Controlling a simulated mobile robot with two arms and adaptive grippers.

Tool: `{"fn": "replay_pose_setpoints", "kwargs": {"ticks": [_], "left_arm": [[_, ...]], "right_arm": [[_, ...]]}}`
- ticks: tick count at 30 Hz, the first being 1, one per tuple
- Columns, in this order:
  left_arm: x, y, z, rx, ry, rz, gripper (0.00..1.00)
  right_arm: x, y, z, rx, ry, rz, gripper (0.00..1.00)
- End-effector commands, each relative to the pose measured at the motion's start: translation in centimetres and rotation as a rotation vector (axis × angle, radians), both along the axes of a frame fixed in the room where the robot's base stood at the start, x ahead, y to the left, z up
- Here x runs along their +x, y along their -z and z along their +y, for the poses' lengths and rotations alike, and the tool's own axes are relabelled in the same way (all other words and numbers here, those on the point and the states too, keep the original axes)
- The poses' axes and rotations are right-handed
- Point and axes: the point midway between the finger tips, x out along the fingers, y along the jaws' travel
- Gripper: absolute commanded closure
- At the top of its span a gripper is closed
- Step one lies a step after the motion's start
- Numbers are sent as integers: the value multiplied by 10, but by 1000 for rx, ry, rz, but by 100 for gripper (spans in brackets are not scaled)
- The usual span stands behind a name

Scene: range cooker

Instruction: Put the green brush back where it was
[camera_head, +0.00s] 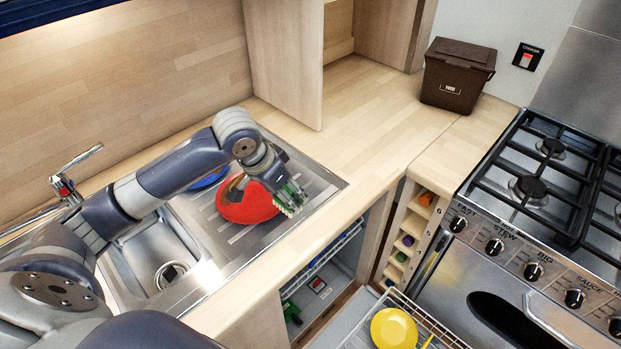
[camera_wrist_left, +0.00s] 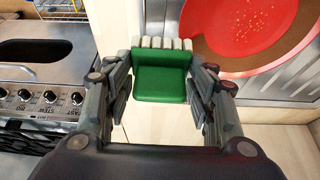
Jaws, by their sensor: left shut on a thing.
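My left gripper (camera_head: 277,181) is shut on the green brush (camera_head: 291,196) and holds it over the right part of the sink's drainer. In the left wrist view the green brush (camera_wrist_left: 160,76) sits between the two fingers, with its pale bristles toward the top of the picture. The red dish (camera_head: 246,205) is on the drainer just left of the brush. In the left wrist view the red dish (camera_wrist_left: 235,30) shows small specks on its surface. My right gripper is not in view.
The sink basin (camera_head: 150,254) and tap (camera_head: 66,188) are at the left. A blue dish (camera_head: 208,180) is partly hidden behind my arm. A brown bin (camera_head: 457,75) stands at the back of the clear worktop (camera_head: 375,110). An open rack holds a yellow dish (camera_head: 393,329). The cooker (camera_head: 540,190) is right.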

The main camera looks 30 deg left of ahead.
Motion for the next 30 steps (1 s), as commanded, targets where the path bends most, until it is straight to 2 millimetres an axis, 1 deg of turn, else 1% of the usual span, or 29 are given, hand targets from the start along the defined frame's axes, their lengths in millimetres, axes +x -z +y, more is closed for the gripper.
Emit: {"fn": "replay_pose_setpoints", "kwargs": {"ticks": [2, 5, 13, 21, 24, 27, 30], "left_arm": [[-3, 2, -3, 1, 1, 0, 68], [5, 1, -3, -2, -1, -1, 68], [58, 4, 11, -2, -2, 0, 68], [108, 9, 24, -2, 0, 0, 68], [123, 11, 28, -2, 0, -2, 68], [134, 13, 31, -2, 1, 0, 68], [141, 15, 33, 0, 2, -1, 68]], "right_arm": [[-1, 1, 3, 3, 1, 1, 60], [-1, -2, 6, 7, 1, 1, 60], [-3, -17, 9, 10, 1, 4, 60], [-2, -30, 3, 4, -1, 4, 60], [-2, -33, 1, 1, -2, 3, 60], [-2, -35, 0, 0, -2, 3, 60], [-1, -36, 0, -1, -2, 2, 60]]}}
